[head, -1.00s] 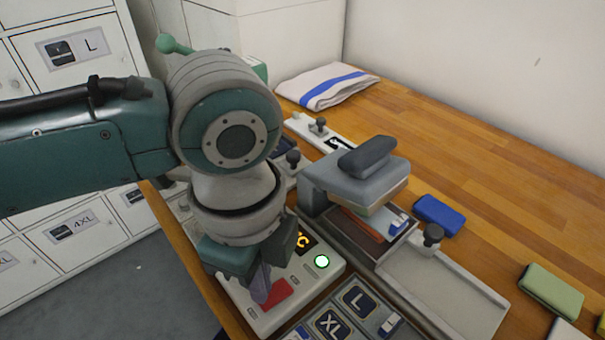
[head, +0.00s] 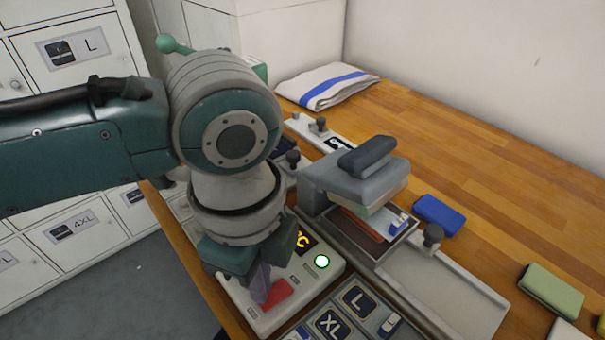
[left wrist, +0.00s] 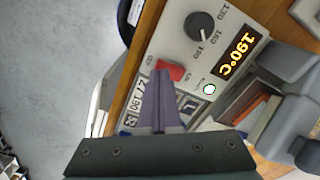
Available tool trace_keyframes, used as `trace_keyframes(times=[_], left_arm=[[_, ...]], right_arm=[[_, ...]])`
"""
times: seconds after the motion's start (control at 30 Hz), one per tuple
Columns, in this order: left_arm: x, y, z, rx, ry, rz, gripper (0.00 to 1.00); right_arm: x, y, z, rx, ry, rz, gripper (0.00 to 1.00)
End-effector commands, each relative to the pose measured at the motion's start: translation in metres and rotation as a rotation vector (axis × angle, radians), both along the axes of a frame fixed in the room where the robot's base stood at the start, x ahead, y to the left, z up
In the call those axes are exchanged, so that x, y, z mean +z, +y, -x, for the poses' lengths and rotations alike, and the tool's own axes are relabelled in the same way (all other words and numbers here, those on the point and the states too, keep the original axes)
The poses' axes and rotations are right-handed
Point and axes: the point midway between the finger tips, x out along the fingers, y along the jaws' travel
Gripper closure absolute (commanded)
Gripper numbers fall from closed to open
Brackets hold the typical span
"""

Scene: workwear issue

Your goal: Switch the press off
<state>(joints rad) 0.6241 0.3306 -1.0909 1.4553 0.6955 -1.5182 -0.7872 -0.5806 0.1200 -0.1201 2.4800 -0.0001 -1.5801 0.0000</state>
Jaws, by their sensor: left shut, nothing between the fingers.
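The press control panel (head: 322,278) is a pale box at the table's front left edge. It carries a red switch (head: 278,291), a round green-ringed lamp (head: 321,261) that is lit, and an orange display partly hidden by my arm. In the left wrist view the display (left wrist: 240,54) reads 190°C beside a black knob (left wrist: 200,27). The grey heat press (head: 355,180) stands behind the panel. My left gripper (head: 262,297) is shut and empty, its fingertips at the red switch; in the left wrist view they overlap the switch (left wrist: 172,70). I cannot tell whether they touch it. My right gripper is not in view.
A blue block (head: 440,215) and a green block (head: 551,290) lie on the wooden table (head: 480,185). A folded striped cloth (head: 327,86) lies at the back. Table room is clear at right.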

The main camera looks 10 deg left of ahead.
Motion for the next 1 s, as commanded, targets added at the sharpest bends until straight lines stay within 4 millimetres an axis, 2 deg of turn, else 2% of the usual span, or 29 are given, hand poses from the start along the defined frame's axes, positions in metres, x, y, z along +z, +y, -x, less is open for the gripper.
trace_keyframes(times=[1.0], left_arm=[[-0.015,0.000,0.000,0.000,0.000,0.000,1.00]], right_arm=[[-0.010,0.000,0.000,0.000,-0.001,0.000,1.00]])
